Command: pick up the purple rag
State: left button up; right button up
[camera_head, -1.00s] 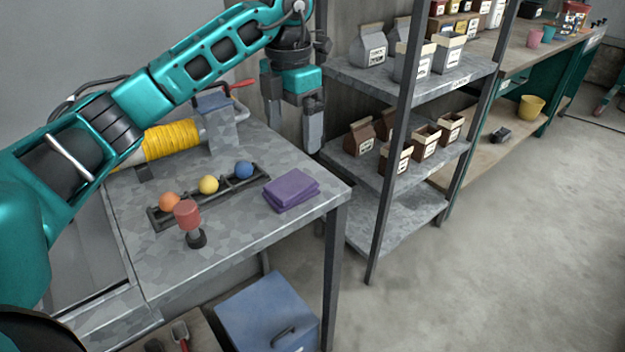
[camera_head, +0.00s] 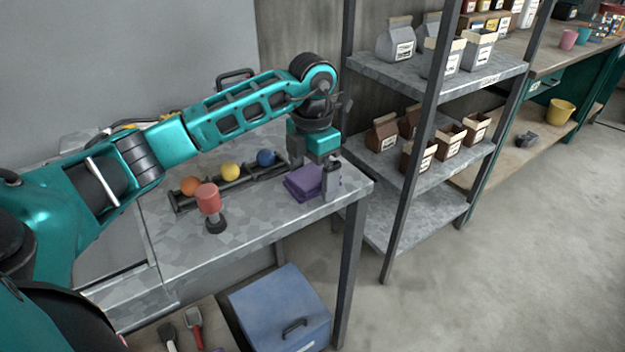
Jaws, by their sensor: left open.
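The purple rag (camera_head: 304,183) lies folded on the grey metal table (camera_head: 250,226) near its right corner. I cannot tell whether the fingers touch the rag. My right gripper is not in view.
A black rack with an orange ball (camera_head: 190,186), a yellow ball (camera_head: 230,171) and a blue ball (camera_head: 265,158) stands left of the rag. A red-topped tool (camera_head: 208,203) stands in front. Metal shelves (camera_head: 425,165) with cartons rise at the right. A blue box (camera_head: 280,308) sits below.

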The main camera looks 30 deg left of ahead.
aim_at(312, 173)
pick_arm(q)
jog(key=shift+c, duration=0.3)
jog(key=c, duration=1)
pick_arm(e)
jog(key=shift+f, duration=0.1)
pick_arm(q)
notch_tip(312, 173, up, 20)
jog(key=p, duration=0.4)
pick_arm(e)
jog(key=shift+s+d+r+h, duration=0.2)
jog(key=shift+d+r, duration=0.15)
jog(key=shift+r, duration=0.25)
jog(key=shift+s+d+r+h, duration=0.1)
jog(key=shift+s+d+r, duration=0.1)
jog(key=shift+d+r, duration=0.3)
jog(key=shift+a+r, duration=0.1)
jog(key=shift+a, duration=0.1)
